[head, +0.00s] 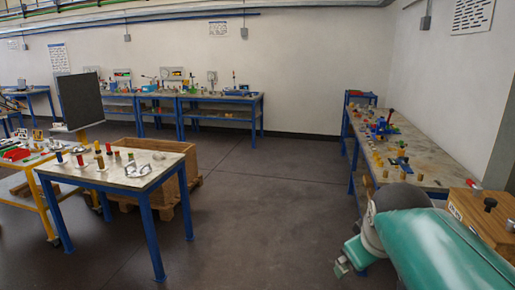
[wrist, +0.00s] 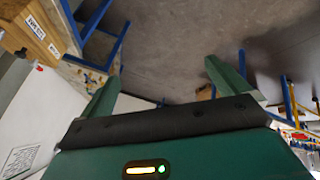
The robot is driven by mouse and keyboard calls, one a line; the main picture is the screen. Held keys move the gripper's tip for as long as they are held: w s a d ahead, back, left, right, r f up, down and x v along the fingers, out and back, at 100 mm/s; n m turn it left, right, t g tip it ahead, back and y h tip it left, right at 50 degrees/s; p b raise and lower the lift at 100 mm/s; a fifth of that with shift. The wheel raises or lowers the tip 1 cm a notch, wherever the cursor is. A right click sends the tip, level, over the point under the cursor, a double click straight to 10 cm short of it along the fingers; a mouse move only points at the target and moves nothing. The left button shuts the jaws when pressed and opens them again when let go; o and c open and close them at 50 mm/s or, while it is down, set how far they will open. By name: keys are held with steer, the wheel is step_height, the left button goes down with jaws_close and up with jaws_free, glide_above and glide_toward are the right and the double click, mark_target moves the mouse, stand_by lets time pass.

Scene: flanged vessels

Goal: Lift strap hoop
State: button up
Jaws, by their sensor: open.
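Silvery hoop-like pieces (head: 138,170) lie on the near blue-legged table (head: 110,180) at the left of the head view. They are small there, and I cannot tell for certain which is the strap hoop. My gripper (wrist: 162,70) is open and empty in the wrist view, its two green fingers spread wide over bare floor. In the head view my teal arm is at the lower right, far from that table. No hoop can be made out in the wrist view.
Small coloured parts share the near table. A wooden crate (head: 192,180) stands behind it, and a yellow-framed table (head: 50,222) is at its left. A long bench (head: 425,160) runs along the right wall near my arm. The middle floor (head: 275,200) is clear.

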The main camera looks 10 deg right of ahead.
steer(key=s+a+f+m+y, duration=0.1)
steer(key=s+a+f, duration=0.2)
steer(key=a, duration=0.3)
steer(key=s+a+f+m+y, duration=0.1)
steer(key=s+a+f, duration=0.3)
steer(key=a, duration=0.2)
steer(key=shift+a+f+m+y, duration=0.15)
steer(key=shift+a+m+y, duration=0.15)
steer(key=shift+s, duration=0.1)
